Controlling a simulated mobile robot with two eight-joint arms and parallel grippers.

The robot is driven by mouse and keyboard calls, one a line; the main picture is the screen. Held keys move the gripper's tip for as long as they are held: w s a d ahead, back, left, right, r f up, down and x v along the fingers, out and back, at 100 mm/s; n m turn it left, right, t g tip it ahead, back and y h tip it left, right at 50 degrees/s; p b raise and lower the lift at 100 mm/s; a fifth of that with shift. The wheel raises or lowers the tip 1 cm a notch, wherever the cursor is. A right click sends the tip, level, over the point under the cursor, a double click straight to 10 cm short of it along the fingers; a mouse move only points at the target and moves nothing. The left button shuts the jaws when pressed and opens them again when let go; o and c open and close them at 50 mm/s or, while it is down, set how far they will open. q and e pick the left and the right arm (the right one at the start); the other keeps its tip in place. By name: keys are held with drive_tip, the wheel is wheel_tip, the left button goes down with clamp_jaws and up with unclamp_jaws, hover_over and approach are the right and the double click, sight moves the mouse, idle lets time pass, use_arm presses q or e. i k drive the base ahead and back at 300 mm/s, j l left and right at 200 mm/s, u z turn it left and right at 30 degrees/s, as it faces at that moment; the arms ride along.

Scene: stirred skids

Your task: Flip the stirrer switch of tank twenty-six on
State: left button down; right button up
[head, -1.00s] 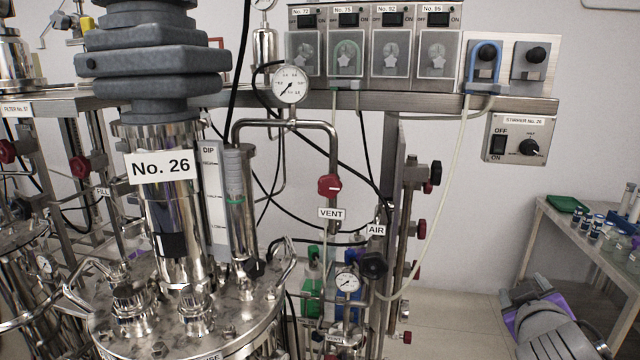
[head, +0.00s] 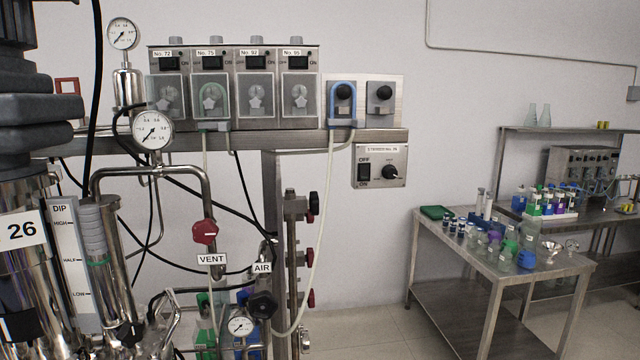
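The stirrer control box (head: 380,166) is a grey metal plate fixed below the right end of the steel rail. Its label reads as a stirrer name, too small to be sure of now. It carries a black rocker switch (head: 363,172) marked OFF above and ON below, and a round black knob (head: 390,172) to the right. I cannot tell which way the rocker is pressed. Tank twenty-six (head: 30,265) stands at the left edge, its label showing "26". Neither of my grippers is in view.
Several pump units with black switches (head: 256,62) sit on the rail (head: 240,142). A red VENT valve (head: 205,231) and pipes stand between tank and box. A steel table (head: 440,232) with bottles stands at right. Floor below the box is partly clear.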

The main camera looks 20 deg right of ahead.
sight(363, 169)
drive_tip(key=z, duration=1.15)
